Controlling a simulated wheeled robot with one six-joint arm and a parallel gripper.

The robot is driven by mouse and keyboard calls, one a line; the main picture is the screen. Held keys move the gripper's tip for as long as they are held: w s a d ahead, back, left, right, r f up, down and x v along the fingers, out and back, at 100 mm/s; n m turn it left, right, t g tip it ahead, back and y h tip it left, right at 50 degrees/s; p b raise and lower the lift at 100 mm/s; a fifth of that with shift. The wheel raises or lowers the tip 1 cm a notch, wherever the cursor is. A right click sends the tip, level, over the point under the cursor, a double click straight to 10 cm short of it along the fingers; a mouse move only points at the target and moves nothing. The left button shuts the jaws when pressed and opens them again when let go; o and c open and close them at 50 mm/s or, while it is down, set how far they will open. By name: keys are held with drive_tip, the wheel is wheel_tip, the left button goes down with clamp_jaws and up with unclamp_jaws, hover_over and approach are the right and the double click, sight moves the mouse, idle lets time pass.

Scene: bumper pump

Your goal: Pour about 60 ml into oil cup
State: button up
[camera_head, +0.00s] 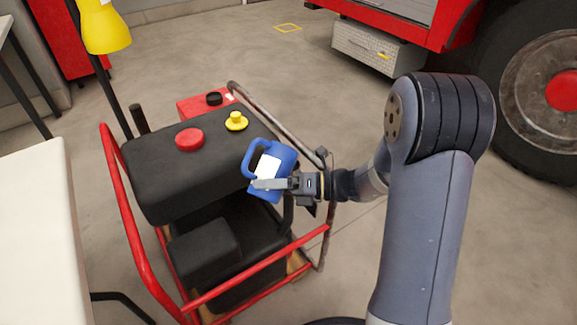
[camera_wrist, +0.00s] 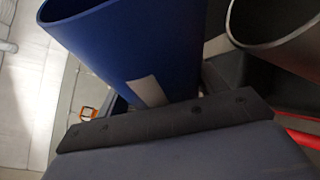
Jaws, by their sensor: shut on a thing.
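A blue jug (camera_head: 284,160) with a white label and a handle on its left is held by my gripper (camera_head: 272,184) over the right side of the black pump engine. It leans slightly in the head view, and no stream of liquid shows. In the wrist view, the blue jug (camera_wrist: 135,45) rises above the gripper with its rim at the top; its contents are hidden. A grey, open-mouthed round vessel (camera_wrist: 270,45), possibly the oil cup, is close to the right of the jug, apart from it. I cannot clearly identify the oil cup in the head view.
The engine (camera_head: 160,165) carries a red cap (camera_head: 189,139) and a yellow cap (camera_head: 236,121). A red tube frame (camera_head: 130,225) surrounds it. A yellow lamp (camera_head: 104,28) stands behind left, a pale table (camera_head: 40,235) at left.

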sight(266, 169)
drive_tip(key=shift+s+m+y+b, duration=0.1)
drive_tip(key=shift+m+y+b, duration=0.2)
drive_tip(key=shift+m+b, duration=0.25)
drive_tip(key=shift+r+m+y, duration=0.4)
drive_tip(key=shift+r+m, duration=0.35)
drive_tip(key=shift+m, duration=0.1)
idle(0.8)
drive_tip(key=shift+a+r+p, duration=0.1)
drive_tip(key=shift+r+p, duration=0.1)
drive_tip(key=shift+p, duration=0.25)
drive_tip(key=shift+a, duration=0.4)
drive_tip(key=shift+r+m+p, duration=0.45)
drive_tip(key=shift+m+p, duration=0.25)
drive_tip(key=shift+p, duration=0.75)
idle(0.5)
drive_tip(key=shift+f, duration=0.1)
